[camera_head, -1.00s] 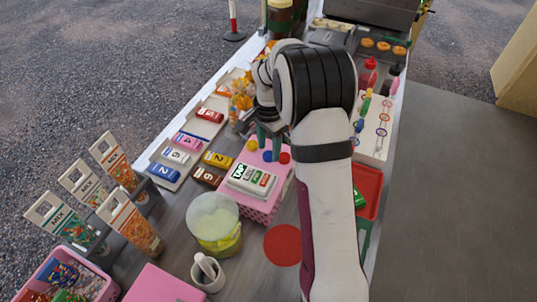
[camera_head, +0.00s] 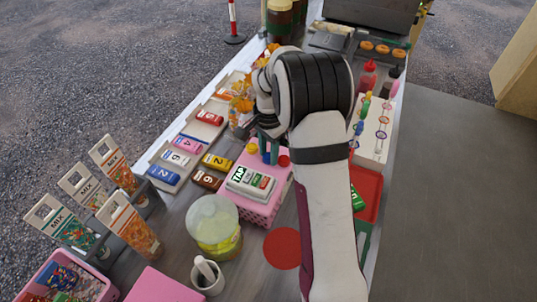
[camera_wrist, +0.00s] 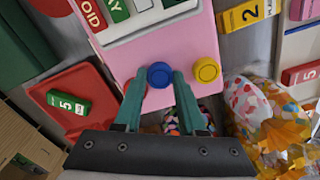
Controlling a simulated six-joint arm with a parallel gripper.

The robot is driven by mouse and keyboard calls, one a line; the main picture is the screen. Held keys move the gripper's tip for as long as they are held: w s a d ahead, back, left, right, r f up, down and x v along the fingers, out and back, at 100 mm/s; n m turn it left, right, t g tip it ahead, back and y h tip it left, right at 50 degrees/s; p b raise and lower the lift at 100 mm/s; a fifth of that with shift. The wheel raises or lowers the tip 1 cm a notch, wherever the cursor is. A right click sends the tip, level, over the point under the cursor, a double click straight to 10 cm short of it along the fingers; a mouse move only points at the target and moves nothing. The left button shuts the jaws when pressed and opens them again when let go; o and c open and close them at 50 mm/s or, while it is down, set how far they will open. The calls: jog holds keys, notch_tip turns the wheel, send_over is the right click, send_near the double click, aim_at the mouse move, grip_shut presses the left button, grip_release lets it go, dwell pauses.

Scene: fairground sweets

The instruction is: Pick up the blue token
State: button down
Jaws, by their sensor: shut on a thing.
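The blue token (camera_wrist: 160,75) is a small round disc at the edge of the pink box top. It sits between the tips of my gripper's two green fingers (camera_wrist: 159,84), which are shut on it. In the head view my gripper (camera_head: 268,152) is low over the box and the blue token (camera_head: 267,157) shows only in part by the fingers. The yellow token (camera_wrist: 207,70) lies to its right in the wrist view. The red token (camera_head: 284,160) lies on its other side, mostly hidden by a finger in the wrist view.
The pink box (camera_head: 262,212) carries a white card-like panel (camera_head: 251,182). A red tray (camera_wrist: 77,89) with a green block (camera_wrist: 69,102) is beside it. A bag of orange sweets (camera_wrist: 275,125) stands close to my gripper. Numbered blocks lie at the left in the head view.

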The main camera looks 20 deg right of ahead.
jog(key=r, duration=0.4)
jog(key=shift+s+d+r, duration=0.1)
jog(key=shift+s+d, duration=0.1)
jog(key=shift+d, duration=0.05)
jog(key=s+d+r, duration=0.6)
jog(key=s+d, duration=0.1)
jog(key=d, duration=0.1)
jog(key=w+a+n, duration=0.2)
jog(key=a+n, duration=0.1)
jog(key=a, duration=0.6)
jog(key=w+a+n, duration=0.2)
jog(key=a+n, duration=0.1)
jog(key=a, duration=0.6)
jog(key=shift+w+a+f, duration=0.1)
jog(key=shift+f, duration=1.35)
jog(key=shift+w+a+f, duration=0.1)
jog(key=shift+f, duration=1.3)
jog(key=w+d+r, duration=0.3)
jog(key=r, duration=0.6)
jog(key=shift+w+d, duration=0.25)
jog(key=shift+d, duration=0.1)
